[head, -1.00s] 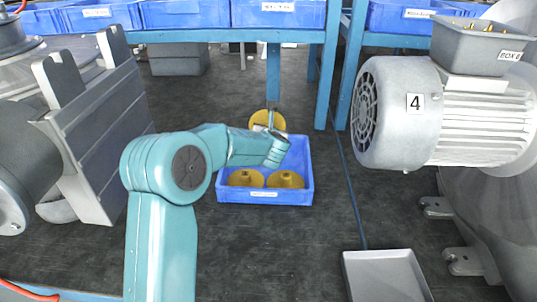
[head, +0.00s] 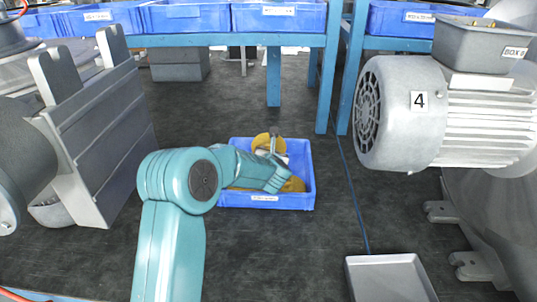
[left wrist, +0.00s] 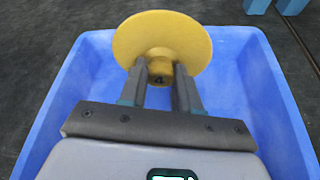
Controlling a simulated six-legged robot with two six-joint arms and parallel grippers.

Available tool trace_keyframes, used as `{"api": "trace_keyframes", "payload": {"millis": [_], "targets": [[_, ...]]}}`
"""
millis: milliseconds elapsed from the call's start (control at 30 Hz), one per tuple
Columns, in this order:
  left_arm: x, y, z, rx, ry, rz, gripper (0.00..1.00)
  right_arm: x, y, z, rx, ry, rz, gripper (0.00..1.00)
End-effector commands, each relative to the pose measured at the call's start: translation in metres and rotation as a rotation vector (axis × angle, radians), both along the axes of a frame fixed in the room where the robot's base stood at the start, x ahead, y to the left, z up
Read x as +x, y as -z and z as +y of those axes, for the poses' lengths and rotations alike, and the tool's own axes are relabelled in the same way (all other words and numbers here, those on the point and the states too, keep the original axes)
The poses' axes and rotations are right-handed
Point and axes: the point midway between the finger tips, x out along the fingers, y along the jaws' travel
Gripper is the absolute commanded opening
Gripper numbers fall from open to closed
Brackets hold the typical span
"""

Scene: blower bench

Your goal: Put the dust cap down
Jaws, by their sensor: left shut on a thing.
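The dust cap (head: 261,142) is a yellow disc with a short hub. My left gripper (head: 273,150) is shut on it at the far side of a blue bin (head: 266,200). In the left wrist view, the fingers (left wrist: 160,84) grip the hub of the yellow cap (left wrist: 163,32), with the bin's walls (left wrist: 284,100) around them. Whether the cap touches the bin is not clear. Another yellow cap (head: 293,185) lies in the bin, partly hidden by my arm. My right gripper is not in view.
A grey motor marked 4 (head: 405,115) stands at right. A shallow grey tray (head: 388,280) lies at the lower right. A blue shelf frame (head: 328,75) carries blue bins behind. A cable (head: 350,190) crosses the dark surface. Bare surface lies left of the bin.

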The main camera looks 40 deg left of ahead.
Motion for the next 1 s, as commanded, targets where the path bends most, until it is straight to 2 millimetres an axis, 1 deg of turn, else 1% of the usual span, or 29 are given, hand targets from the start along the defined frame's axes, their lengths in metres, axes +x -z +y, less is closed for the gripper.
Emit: {"api": "trace_keyframes", "payload": {"millis": [67, 100, 167, 200, 467, 567, 600, 667, 900, 1000], "targets": [[0.000, 0.003, 0.000, 0.000, 0.000, -0.001, 0.00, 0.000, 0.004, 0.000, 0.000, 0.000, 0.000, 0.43], [0.000, 0.002, 0.000, 0.000, 0.000, -0.001, 0.35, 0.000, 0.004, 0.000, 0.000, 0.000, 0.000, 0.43], [0.000, 0.001, 0.000, -0.001, 0.000, -0.001, 0.55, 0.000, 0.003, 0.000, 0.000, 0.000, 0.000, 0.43], [0.000, 0.001, 0.000, -0.001, 0.000, -0.001, 0.57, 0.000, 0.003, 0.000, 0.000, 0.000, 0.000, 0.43], [0.000, 0.001, 0.000, 0.000, 0.000, 0.000, 0.57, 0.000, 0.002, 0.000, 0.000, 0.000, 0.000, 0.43], [0.000, -0.006, 0.000, 0.000, 0.000, 0.000, 0.57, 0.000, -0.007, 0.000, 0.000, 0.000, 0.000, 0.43], [0.000, -0.010, 0.000, 0.000, 0.000, 0.000, 0.57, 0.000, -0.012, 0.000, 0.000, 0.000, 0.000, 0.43], [-0.006, -0.010, -0.008, 0.000, 0.002, -0.002, 0.57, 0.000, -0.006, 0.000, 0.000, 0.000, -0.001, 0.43], [-0.045, -0.032, -0.048, 0.000, 0.003, -0.003, 0.57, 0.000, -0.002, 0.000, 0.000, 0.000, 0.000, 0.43], [-0.058, -0.039, -0.062, 0.000, 0.002, -0.002, 0.57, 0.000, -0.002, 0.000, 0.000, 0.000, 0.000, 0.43]]}}
